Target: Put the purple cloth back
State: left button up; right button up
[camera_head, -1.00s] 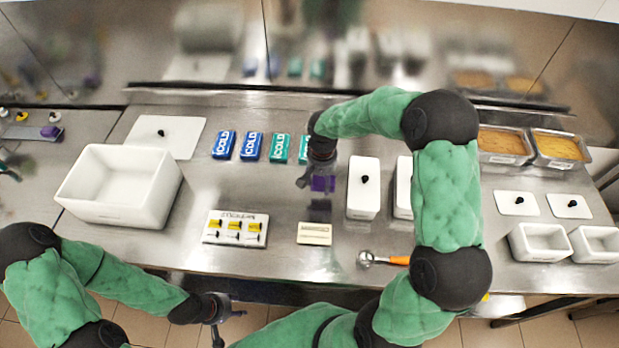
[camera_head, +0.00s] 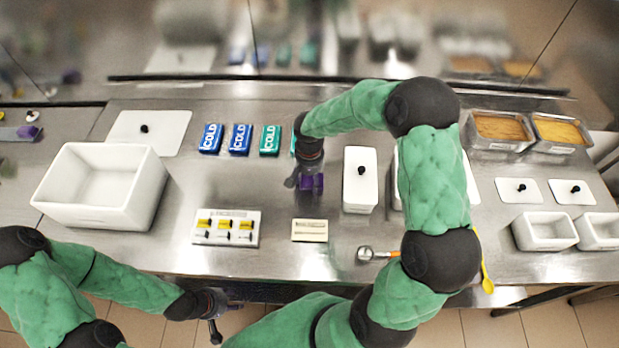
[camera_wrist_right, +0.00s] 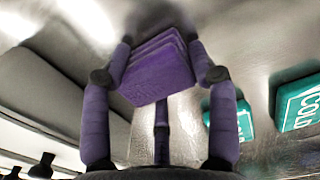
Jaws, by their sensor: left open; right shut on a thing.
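The purple cloth (camera_head: 312,183) is a small folded block. In the right wrist view the purple cloth (camera_wrist_right: 158,68) sits between the fingers of my right gripper (camera_wrist_right: 160,75), which is shut on it. In the head view my right gripper (camera_head: 305,180) points down over the steel counter, left of a narrow white lidded container. I cannot tell whether the cloth touches the counter. My left gripper (camera_head: 222,312) is open and empty, in front of the counter's near edge.
Blue and teal COLD packs (camera_head: 241,139) stand behind and left of the right gripper. The white lidded container (camera_head: 360,181) is close on its right. A small cream block (camera_head: 310,230) and a scoop (camera_head: 366,254) lie in front. A large white bin (camera_head: 100,212) stands at left.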

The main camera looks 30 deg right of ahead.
aim_at(310, 179)
jog(key=o, duration=1.1)
jog(key=shift+f, duration=0.1)
jog(key=shift+r, duration=0.2)
notch_tip(310, 179, up, 12)
jog(key=p, duration=0.3)
jog(key=shift+f, duration=0.15)
